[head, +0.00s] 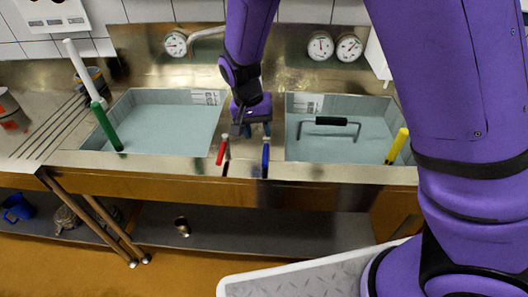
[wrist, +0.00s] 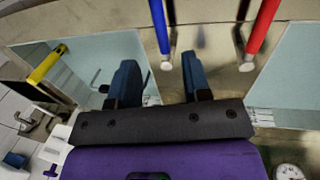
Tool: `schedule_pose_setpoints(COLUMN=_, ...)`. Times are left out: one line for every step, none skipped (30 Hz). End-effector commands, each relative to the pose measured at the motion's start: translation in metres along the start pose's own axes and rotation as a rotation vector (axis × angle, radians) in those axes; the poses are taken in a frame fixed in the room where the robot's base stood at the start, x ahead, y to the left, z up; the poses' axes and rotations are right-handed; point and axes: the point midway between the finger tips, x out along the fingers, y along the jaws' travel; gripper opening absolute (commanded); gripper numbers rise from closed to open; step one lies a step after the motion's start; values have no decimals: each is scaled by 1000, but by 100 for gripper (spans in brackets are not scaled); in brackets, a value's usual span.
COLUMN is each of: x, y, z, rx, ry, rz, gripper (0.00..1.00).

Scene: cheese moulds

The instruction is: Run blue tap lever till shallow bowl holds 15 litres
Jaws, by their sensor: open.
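The blue tap lever (head: 265,159) stands at the front of the metal strip between two water-filled basins. My gripper (head: 252,128) is above that strip, behind the lever, with its fingers apart. In the wrist view the end of the blue lever (wrist: 160,32) appears between the fingertips of my gripper (wrist: 161,75); I cannot tell whether they touch it. The left basin (head: 160,97) and right basin (head: 340,101) both hold bluish water with marked scale plates on their back walls. I cannot tell which is the shallow bowl. A spout (head: 207,33) is partly hidden by my arm.
A red lever (head: 222,151) stands close left of the blue one. A green lever (head: 107,127) and yellow lever (head: 397,146) stand at the outer sides. Dial gauges (head: 320,46) hang on the back wall.

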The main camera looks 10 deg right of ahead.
Motion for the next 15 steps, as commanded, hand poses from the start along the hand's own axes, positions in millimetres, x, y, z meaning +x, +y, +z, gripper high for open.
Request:
schedule_pose_setpoints(x=9, y=1, z=0, rx=0, ry=-2, rz=4, gripper=44)
schedule_pose_setpoints(x=15, y=1, z=0, rx=-1, ry=-2, rz=4, gripper=44)
schedule_pose_setpoints(x=23, y=1, z=0, rx=-1, ry=-3, rz=4, gripper=44)
schedule_pose_setpoints(x=28, y=1, z=0, rx=0, ry=-3, rz=3, gripper=44)
schedule_pose_setpoints(x=34, y=1, z=1, rx=1, ry=-4, rz=4, gripper=44)
schedule_pose_setpoints(x=41, y=1, z=0, rx=0, ry=-3, rz=4, gripper=44)
schedule_pose_setpoints(x=46, y=1, z=0, rx=-1, ry=-3, rz=3, gripper=44)
schedule_pose_setpoints(x=51, y=1, z=0, rx=-1, ry=-3, rz=3, gripper=44)
schedule_pose_setpoints(x=57, y=1, z=0, rx=0, ry=-2, rz=3, gripper=44)
schedule_pose_setpoints(x=61, y=1, z=0, rx=0, ry=-2, rz=3, gripper=44)
schedule_pose_setpoints(x=65, y=1, z=0, rx=0, ry=-2, rz=2, gripper=44)
schedule_pose_setpoints(x=70, y=1, z=0, rx=-1, ry=-1, rz=2, gripper=44)
schedule_pose_setpoints(x=73, y=1, z=0, rx=-1, ry=-2, rz=2, gripper=44)
schedule_pose_setpoints(x=76, y=1, z=0, rx=-1, ry=-2, rz=2, gripper=44)
schedule_pose_setpoints(x=79, y=0, z=0, rx=-1, ry=-2, rz=1, gripper=44)
